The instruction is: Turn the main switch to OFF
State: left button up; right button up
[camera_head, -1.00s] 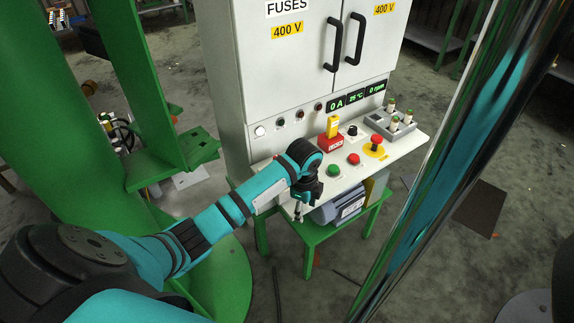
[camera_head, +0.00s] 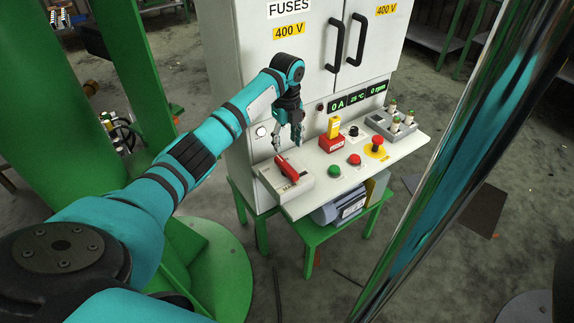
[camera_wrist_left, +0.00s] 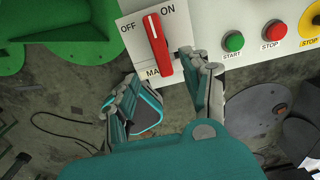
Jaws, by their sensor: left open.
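The main switch is a red lever (camera_head: 287,168) on a pale plate at the left end of the panel's sloping desk. In the left wrist view the red lever (camera_wrist_left: 158,45) stands nearly upright, its upper end between the printed OFF on the left and ON on the right. My left gripper (camera_head: 288,146) is open, fingers downward, just above and behind the lever in the head view. In the wrist view its fingertips (camera_wrist_left: 159,67) lie on either side of the lever's lower end, with nothing held. Contact cannot be told. My right gripper is out of view.
Right of the switch are a green start button (camera_head: 334,171), a red stop button (camera_head: 354,159), a red-and-yellow block (camera_head: 331,137) and an emergency stop (camera_head: 376,146). The cabinet (camera_head: 240,90) rises behind the desk. A grey tray with fittings (camera_head: 396,126) stands at the right.

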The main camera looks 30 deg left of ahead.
aim_at(287, 166)
pick_arm(q)
notch_tip(287, 166, down, 10)
jog(key=shift+f, duration=0.25)
grip_shut()
dwell(0.3)
